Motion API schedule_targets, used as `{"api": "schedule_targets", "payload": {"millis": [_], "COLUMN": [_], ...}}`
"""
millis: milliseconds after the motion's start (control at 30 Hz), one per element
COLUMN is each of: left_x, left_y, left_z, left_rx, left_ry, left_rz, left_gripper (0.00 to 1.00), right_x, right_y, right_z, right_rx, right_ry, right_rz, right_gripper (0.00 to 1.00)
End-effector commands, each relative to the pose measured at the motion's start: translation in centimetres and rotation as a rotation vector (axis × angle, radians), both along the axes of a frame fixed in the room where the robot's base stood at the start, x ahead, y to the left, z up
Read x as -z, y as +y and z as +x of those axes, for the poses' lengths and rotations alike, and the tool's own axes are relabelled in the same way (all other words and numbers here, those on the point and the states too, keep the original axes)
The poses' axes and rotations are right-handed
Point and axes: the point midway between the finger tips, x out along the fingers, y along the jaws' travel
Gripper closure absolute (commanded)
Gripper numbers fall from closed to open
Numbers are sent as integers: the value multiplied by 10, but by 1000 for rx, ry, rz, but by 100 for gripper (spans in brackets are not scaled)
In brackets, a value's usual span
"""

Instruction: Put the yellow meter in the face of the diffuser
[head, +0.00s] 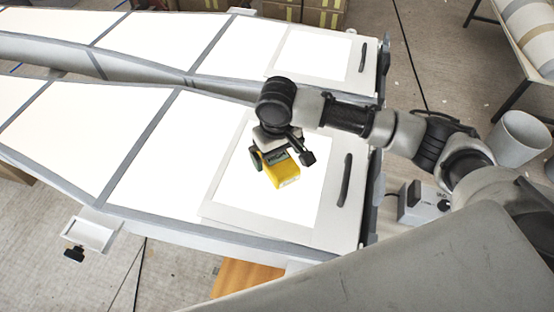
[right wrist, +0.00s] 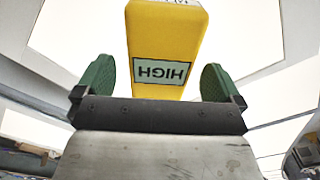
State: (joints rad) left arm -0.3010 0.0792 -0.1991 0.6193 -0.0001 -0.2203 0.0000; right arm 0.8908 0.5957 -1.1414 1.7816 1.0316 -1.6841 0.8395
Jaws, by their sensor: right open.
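The yellow meter (head: 285,175) is on or just over the bright white face of the diffuser (head: 235,188), at the right end of the nearer long mould; contact with the face is hard to tell. My right gripper (head: 282,160) is right at the meter. In the right wrist view the meter (right wrist: 168,45) stands between the green finger pads, its "HIGH" label upside down, with a gap on each side. The right gripper (right wrist: 157,85) is open. My left gripper is not in view.
A dark handle (head: 345,180) lies right of the face. A second long mould (head: 240,45) runs behind. A grey box (head: 422,203) and a grey bin (head: 519,140) stand to the right. A bracket (head: 92,232) juts from the near edge.

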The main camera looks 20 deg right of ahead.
Motion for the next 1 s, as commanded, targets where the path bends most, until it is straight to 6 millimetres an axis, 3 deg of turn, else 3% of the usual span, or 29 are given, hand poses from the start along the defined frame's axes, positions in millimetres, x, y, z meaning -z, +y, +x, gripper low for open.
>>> {"api": "schedule_targets", "payload": {"millis": [200,400,600,1000], "left_x": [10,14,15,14], "left_y": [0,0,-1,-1], "left_z": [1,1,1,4], "left_rx": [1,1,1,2], "left_ry": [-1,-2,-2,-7], "left_rz": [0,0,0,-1], "left_gripper": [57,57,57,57], "right_x": [-48,-79,-90,-90], "right_y": [1,1,1,1], "right_z": [1,0,0,0], "right_rx": [-1,0,0,0], "right_ry": [-6,-3,0,0], "right_rz": [2,2,1,1], "right_gripper": [2,2,2,2]}}
